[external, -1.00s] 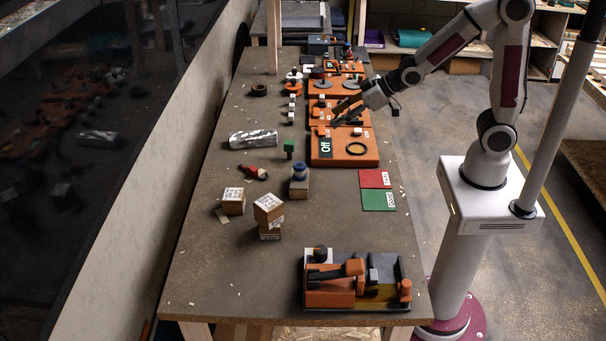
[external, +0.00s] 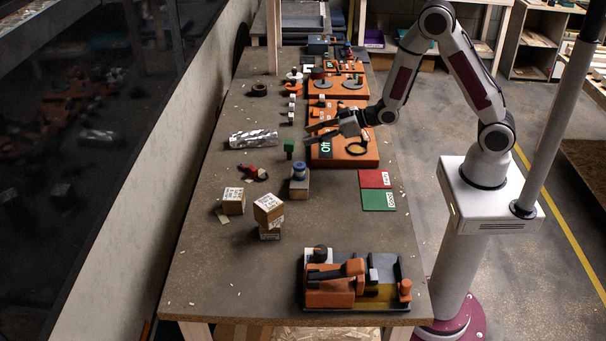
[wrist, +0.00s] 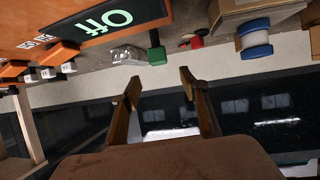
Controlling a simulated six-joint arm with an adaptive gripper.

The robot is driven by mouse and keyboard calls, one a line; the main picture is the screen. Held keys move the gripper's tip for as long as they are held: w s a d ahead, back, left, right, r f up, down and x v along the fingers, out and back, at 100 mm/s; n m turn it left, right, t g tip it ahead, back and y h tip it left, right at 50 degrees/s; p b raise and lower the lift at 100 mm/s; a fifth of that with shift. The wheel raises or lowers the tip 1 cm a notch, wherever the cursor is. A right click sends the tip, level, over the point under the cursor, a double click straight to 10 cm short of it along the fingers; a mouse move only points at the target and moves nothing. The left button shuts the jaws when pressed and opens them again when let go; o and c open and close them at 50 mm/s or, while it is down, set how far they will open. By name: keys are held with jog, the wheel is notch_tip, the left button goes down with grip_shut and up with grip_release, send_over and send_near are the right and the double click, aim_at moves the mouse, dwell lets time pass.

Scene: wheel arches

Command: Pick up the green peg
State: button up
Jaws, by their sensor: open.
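The green peg (external: 289,147) stands upright on the table, left of the orange board marked "Off". In the wrist view the green peg (wrist: 157,52) appears upside down, above and between my fingers. My gripper (external: 307,134) is open and empty. It hangs over the left part of the orange board, a little to the right of the peg and apart from it. The two fingers are spread wide in the wrist view (wrist: 159,82).
A foil-wrapped roll (external: 253,139) lies left of the peg. A blue spool on a wooden block (external: 299,181) stands in front of it. The orange "Off" board (external: 345,160) is to the right. Wooden cubes (external: 268,208) stand nearer the front. Bare table lies around the peg.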

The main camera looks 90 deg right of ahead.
aim_at(292, 142)
jog(key=shift+w+d+f, duration=0.1)
jog(key=shift+d+f, duration=0.1)
jog(key=shift+f, duration=0.3)
jog(key=shift+w+d+f, duration=0.1)
jog(key=shift+d+f, duration=0.05)
jog(key=shift+f, duration=0.3)
jog(key=shift+w, duration=0.1)
jog(key=shift+x, duration=1.15)
jog(key=shift+w, duration=0.15)
jog(key=shift+w+a+f+t, duration=0.1)
jog(key=shift+w+t, duration=0.05)
jog(key=shift+w, duration=0.45)
jog(key=shift+w+f+t, duration=0.1)
jog(key=shift+w+t, duration=0.05)
jog(key=shift+w, duration=0.45)
jog(key=shift+x, duration=1.3)
jog(key=c, duration=1.2)
